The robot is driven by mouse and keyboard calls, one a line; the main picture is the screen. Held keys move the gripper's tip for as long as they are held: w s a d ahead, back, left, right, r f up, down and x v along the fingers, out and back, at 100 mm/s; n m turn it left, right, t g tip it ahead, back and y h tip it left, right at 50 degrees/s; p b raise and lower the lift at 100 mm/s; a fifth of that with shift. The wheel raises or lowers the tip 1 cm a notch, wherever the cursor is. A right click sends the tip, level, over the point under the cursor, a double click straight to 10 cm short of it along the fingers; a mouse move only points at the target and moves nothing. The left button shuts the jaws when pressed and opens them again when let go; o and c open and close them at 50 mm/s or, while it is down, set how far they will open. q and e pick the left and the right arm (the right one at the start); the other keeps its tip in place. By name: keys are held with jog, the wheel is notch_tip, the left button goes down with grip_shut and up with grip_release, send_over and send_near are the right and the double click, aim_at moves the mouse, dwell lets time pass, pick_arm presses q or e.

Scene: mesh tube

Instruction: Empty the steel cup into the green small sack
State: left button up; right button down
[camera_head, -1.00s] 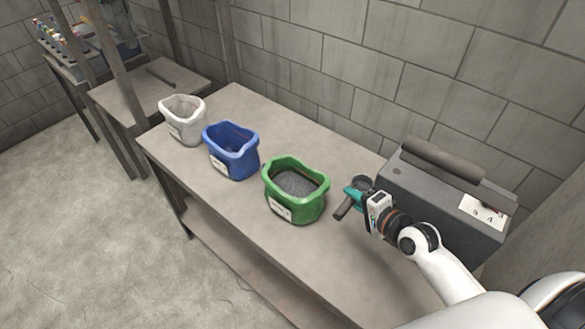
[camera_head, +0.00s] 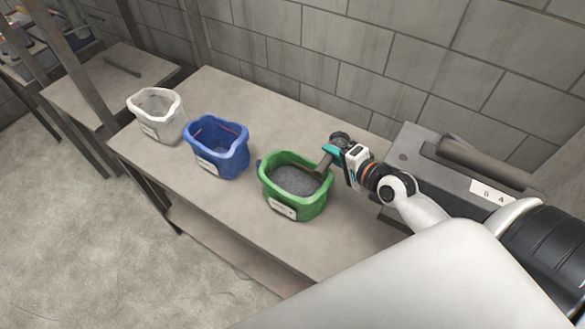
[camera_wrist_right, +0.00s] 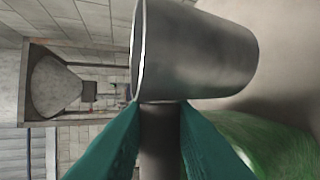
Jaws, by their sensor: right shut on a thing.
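The green small sack (camera_head: 292,205) stands open on the table, with grey grainy material inside and a white label on its front. My right gripper (camera_head: 330,152) is shut on the handle of the steel cup (camera_head: 340,138), at the sack's back right rim. In the right wrist view the steel cup (camera_wrist_right: 200,50) fills the top, its handle (camera_wrist_right: 160,140) between the teal fingertips. Its rim faces left there, and its inside is hidden. Part of the green sack (camera_wrist_right: 275,145) shows at the lower right. My left gripper is out of view.
A blue sack (camera_head: 217,155) and a white sack (camera_head: 157,122) stand open to the left on the same table (camera_head: 215,90). A grey box (camera_head: 415,150) with a dark roller on top is at the right, close to my arm. A block wall runs behind.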

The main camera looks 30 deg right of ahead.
jog(key=shift+s+r, duration=0.1)
jog(key=shift+s, duration=0.05)
jog(key=shift+a, duration=0.1)
jog(key=shift+a+n+h+p, duration=0.3)
jog(key=shift+p, duration=0.35)
jog(key=shift+a+n, duration=0.4)
jog(key=shift+a, duration=0.05)
jog(key=shift+a+r+p, duration=0.2)
jog(key=shift+r+p, duration=0.2)
jog(key=shift+p, duration=0.2)
jog(key=shift+a+r+n+h+p, duration=0.35)
jog(key=shift+a+n+h, duration=0.15)
jog(key=shift+n+h, duration=0.15)
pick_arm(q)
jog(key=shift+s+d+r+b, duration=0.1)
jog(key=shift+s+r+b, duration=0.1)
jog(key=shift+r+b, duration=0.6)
pick_arm(e)
jog(key=shift+a+f+n+h, duration=0.1)
jog(key=shift+a+n+h, duration=0.35)
jog(key=shift+a+n, duration=0.4)
